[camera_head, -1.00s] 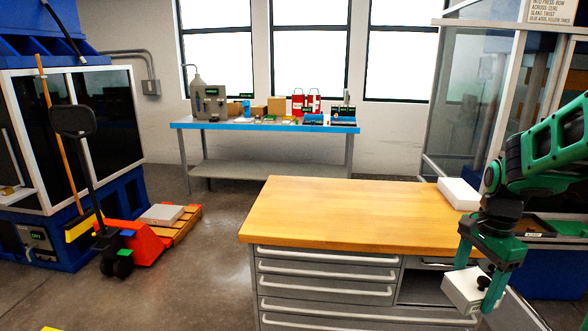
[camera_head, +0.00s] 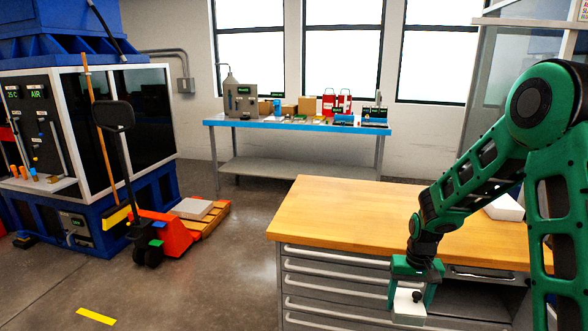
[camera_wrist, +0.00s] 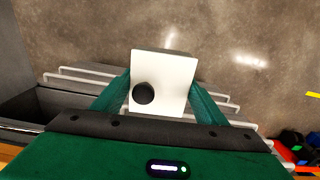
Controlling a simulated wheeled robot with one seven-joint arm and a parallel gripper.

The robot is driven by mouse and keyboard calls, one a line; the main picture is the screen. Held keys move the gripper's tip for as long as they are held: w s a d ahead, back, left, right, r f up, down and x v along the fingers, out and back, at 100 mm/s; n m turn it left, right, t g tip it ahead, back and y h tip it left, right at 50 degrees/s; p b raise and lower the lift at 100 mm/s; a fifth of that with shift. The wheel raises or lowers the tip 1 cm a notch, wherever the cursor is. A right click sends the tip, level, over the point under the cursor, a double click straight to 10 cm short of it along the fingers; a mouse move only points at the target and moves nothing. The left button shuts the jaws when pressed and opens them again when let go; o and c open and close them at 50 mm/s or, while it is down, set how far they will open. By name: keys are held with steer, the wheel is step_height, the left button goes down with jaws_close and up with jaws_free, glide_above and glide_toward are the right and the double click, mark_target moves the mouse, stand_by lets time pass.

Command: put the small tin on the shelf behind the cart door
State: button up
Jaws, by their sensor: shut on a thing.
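My gripper (camera_head: 411,295) is shut on a small white box-shaped thing with a round black spot or knob, which I take for the small tin (camera_head: 408,307). In the wrist view the tin (camera_wrist: 172,72) sits between the two green fingers, clear of the floor. It hangs in front of the cart's drawer fronts, below the wooden top (camera_head: 360,215). The cart's open compartment (camera_head: 470,299) is to the right of my gripper, under a short drawer. A grey panel (camera_wrist: 18,50) at the wrist view's upper left seems to be the open door. The shelf inside is not clear.
A white box (camera_head: 505,209) lies on the cart top, partly behind my arm. A blue-topped bench (camera_head: 290,124) with several items stands at the back. An orange pallet truck (camera_head: 165,238) is at left. Floor between truck and cart is free.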

steer(key=shift+w+a+f+n, duration=0.35)
steer(key=shift+a+f+n, duration=0.2)
steer(key=shift+a+f, duration=0.2)
steer(key=shift+w+a+f+n, duration=0.3)
steer(key=shift+a+f+n, duration=0.25)
steer(key=shift+a+f, duration=0.15)
steer(key=shift+d, duration=0.15)
